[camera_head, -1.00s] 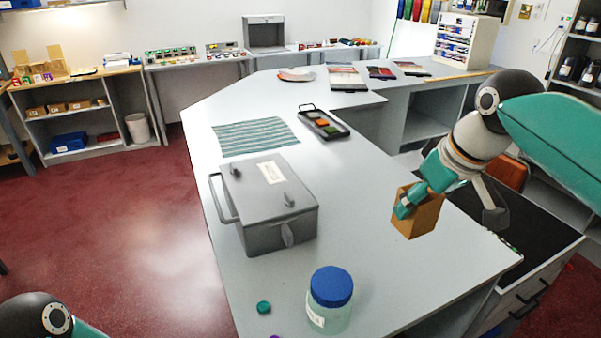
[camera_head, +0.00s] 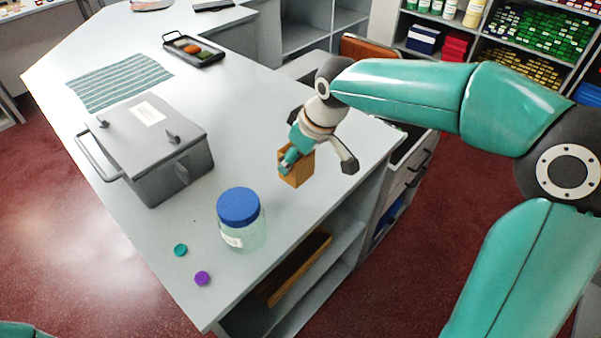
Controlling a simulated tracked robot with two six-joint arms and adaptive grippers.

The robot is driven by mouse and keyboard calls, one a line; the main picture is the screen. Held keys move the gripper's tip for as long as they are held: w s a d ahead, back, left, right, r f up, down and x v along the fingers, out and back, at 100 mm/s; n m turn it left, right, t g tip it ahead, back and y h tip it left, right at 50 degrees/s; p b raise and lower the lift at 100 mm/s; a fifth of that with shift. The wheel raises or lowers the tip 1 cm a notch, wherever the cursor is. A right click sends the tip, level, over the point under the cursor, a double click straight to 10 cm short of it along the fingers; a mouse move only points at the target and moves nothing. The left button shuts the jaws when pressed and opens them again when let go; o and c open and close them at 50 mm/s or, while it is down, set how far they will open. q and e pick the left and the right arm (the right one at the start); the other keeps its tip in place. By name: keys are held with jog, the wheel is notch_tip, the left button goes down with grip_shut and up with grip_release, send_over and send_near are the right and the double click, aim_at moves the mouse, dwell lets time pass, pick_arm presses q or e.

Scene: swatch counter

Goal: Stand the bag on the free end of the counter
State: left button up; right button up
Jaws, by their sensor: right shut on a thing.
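The bag (camera_head: 298,171) is a small tan-brown, box-like thing, upright in the head view, over the right part of the grey counter (camera_head: 225,105). My right gripper (camera_head: 291,159) is shut on it. A teal finger part lies across its near upper side. I cannot tell whether its base touches the counter top. My left gripper is out of view; only a bit of my left arm shows at the bottom left.
A jar with a blue lid (camera_head: 239,207) stands left and in front of the bag. A teal cap (camera_head: 181,250) and a purple cap (camera_head: 202,278) lie near the counter's front end. A grey lidded box (camera_head: 150,145), a striped cloth (camera_head: 118,80) and a black tray (camera_head: 193,48) lie further left and back.

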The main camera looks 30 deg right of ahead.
aim_at(298, 175)
jog(key=shift+f, duration=2.7)
jog(key=shift+f, duration=0.1)
jog(key=o, duration=0.9)
jog(key=v, duration=1.2)
